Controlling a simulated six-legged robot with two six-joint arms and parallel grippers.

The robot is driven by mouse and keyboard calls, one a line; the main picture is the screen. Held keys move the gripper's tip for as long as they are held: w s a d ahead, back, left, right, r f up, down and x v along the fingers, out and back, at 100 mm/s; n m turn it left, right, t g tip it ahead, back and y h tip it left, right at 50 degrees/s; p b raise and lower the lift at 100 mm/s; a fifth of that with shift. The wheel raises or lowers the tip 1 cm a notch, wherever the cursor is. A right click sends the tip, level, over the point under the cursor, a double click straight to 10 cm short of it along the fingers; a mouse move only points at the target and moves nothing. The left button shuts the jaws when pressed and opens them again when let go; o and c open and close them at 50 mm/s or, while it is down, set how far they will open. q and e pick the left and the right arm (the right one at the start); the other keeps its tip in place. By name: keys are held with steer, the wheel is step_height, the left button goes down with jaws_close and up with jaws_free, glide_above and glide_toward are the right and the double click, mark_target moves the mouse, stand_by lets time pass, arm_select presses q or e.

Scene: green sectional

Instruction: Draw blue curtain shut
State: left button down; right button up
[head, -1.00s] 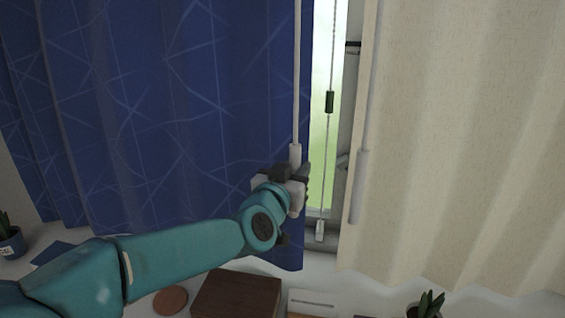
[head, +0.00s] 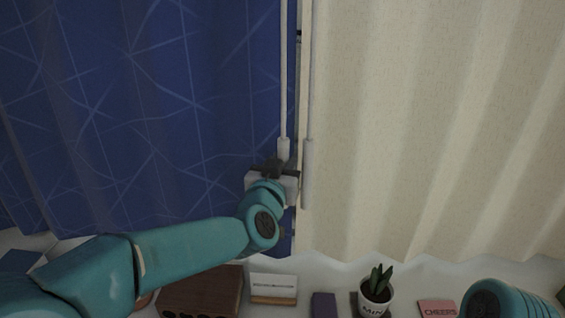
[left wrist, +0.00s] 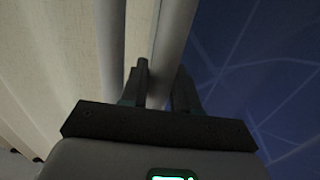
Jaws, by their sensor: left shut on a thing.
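The blue curtain (head: 180,110) with pale crossing lines covers the left of the head view. Its right edge is close beside the cream curtain (head: 420,120), with only a thin dark strip between them near the top. A thin white wand (head: 284,80) hangs at the blue curtain's right edge. My left gripper (head: 280,170) is shut on this wand near its thicker lower end. In the left wrist view the wand (left wrist: 174,40) runs between the fingers of my left gripper (left wrist: 161,82). My right gripper is not in view.
The cream curtain's wand (head: 308,170) hangs right beside my left gripper. Below stand a brown box (head: 205,290), a white card on a stand (head: 273,285), a potted plant (head: 376,290) and a pink card (head: 438,308).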

arm_select(q)
steer(key=c, duration=1)
jaws_free()
steer(key=shift+d+r, duration=0.1)
steer(key=shift+d, duration=0.05)
steer(key=shift+o, duration=0.2)
steer(key=shift+s+d, duration=0.1)
steer(key=shift+d, duration=0.05)
steer(key=b+v, duration=0.3)
steer(key=v, duration=1.3)
steer(key=shift+a+b, duration=0.25)
steer(key=shift+b, duration=0.05)
steer(key=shift+s, duration=0.15)
